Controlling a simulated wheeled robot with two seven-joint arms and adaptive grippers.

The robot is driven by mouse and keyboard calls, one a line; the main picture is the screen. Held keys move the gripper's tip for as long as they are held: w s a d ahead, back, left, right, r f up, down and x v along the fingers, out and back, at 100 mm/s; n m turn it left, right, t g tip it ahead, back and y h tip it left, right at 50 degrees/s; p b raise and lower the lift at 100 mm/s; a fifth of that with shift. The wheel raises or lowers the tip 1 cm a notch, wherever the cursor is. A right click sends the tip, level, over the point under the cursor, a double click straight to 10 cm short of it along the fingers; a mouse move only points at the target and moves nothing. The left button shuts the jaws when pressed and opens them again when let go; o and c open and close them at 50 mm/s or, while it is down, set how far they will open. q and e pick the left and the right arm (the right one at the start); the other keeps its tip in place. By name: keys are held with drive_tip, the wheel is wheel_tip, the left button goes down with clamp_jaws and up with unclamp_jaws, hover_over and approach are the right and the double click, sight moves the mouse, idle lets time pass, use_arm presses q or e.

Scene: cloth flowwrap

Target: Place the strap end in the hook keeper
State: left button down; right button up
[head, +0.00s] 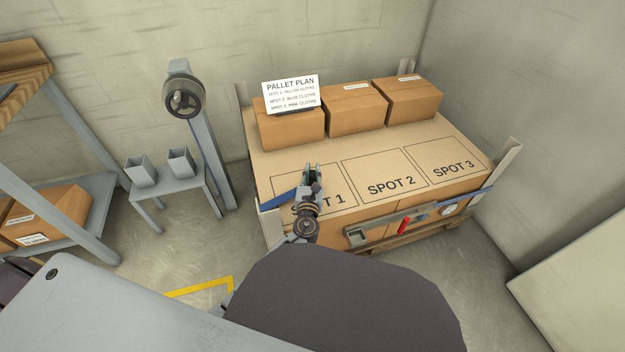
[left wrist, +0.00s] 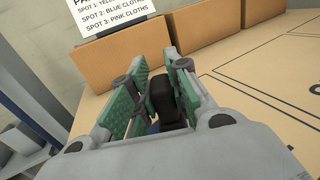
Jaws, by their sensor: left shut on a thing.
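My left gripper (head: 312,170) is over the SPOT 1 square on the pallet load. In the left wrist view my left gripper (left wrist: 155,85) is shut on a black piece, the strap end (left wrist: 163,92); its tip is partly hidden between the green pads. A blue strap (head: 284,195) runs from beside the gripper to the load's left edge. A grey open-topped holder, which looks like the hook keeper (head: 356,236), sits at the left end of a bar on the load's front side, below and right of the gripper, apart from it. My right gripper is not in view.
The bar carries a red handle (head: 403,226); another blue strap (head: 470,195) is at its right. Three cartons (head: 357,112) and a PALLET PLAN sign (head: 291,92) stand at the load's back. A grey post with a reel (head: 184,97) and a small stand (head: 176,190) are left.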

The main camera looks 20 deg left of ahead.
use_arm(q)
drive_tip(key=shift+f+b, duration=0.4)
drive_tip(key=shift+f, duration=0.55)
drive_tip(key=shift+f, duration=0.1)
drive_tip(key=c, duration=1.3)
unclamp_jaws()
drive_tip(key=shift+c, duration=0.2)
